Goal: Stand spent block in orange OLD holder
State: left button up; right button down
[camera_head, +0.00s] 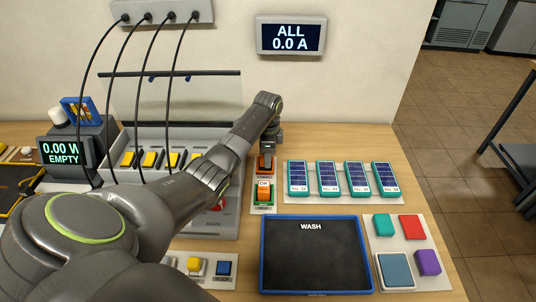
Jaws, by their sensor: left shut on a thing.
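My left gripper (268,144) points down at the back of a narrow white plate right of the grey control box. It is shut, and the block in it is mostly hidden behind its fingers. Directly under the fingers is an orange holder (265,169); I cannot read a label on it. I cannot tell whether the held block touches the holder or is inside it. In front, on the same plate, a green holder (264,201) with an "OK" label has an orange piece in it. My right gripper is not in view.
Teal cells (328,179) stand in a row on a white tray to the right. A black WASH tray (315,262) with a blue rim lies in front. Coloured pads lie on a plate (404,250) at right. Cables hang over the control box with yellow buttons (149,160).

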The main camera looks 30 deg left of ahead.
pick_arm(q)
jog(key=shift+p, duration=0.35)
jog(key=shift+f+b, duration=0.45)
jog(key=shift+f, duration=0.35)
dwell(0.5)
jog(key=shift+r, duration=0.2)
jog(key=shift+r+p, duration=0.6)
jog(key=shift+p, duration=0.4)
jog(key=shift+p, duration=0.3)
jog(key=shift+f+b, duration=0.5)
jog(key=shift+f, duration=0.3)
dwell(0.6)
jog(key=o, duration=0.8)
